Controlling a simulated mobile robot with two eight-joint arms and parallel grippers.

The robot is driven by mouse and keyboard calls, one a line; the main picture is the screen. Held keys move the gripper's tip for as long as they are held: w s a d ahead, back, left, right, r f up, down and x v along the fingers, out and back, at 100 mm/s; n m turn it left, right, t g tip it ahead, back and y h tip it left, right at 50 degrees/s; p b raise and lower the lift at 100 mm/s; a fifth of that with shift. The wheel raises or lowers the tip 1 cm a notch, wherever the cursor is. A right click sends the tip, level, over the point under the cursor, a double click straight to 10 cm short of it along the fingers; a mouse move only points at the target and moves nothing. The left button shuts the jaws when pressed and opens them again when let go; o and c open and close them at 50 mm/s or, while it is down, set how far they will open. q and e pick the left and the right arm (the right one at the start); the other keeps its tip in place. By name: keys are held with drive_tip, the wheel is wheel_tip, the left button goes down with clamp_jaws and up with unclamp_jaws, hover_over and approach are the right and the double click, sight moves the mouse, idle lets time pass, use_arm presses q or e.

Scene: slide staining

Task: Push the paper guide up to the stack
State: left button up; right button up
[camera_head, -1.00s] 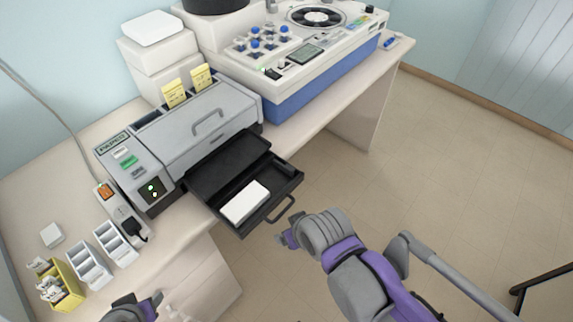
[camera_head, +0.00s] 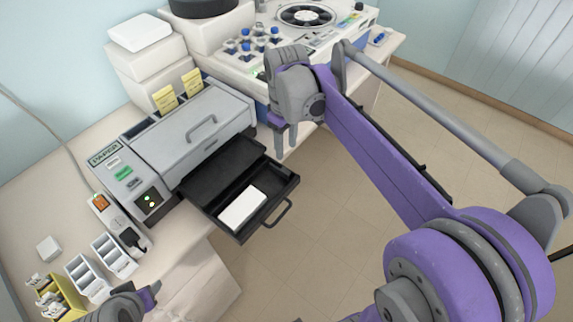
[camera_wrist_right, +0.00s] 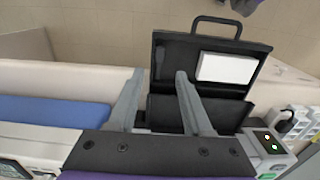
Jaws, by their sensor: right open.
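The paper drawer (camera_head: 262,224) is pulled out of the grey printer (camera_head: 190,130), and a white paper stack (camera_head: 242,207) lies in it. In the right wrist view the stack (camera_wrist_right: 227,68) is right of the fingers. A slim dark piece (camera_wrist_right: 160,62), possibly the paper guide, shows near the drawer's left side there; black on black makes it hard to tell. My right gripper (camera_head: 286,141) is open and empty, fingers down, beyond the drawer's right end; its fingers also show in the wrist view (camera_wrist_right: 158,78). My left gripper (camera_head: 148,297) is partly in view at the bottom left, its jaws unclear.
A white and blue machine (camera_head: 320,40) stands behind my right gripper. White racks (camera_head: 112,255), a yellow box (camera_head: 62,300) and a power strip (camera_head: 118,222) are on the bench left of the drawer. Open floor (camera_head: 320,210) is right of the drawer.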

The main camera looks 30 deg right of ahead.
sight(286, 172)
wheel_tip(286, 172, down, 9)
drive_tip(key=shift+f, duration=0.2)
drive_tip(key=shift+c, duration=0.2)
clamp_jaws()
drive_tip(key=shift+a, duration=0.1)
idle(1.3)
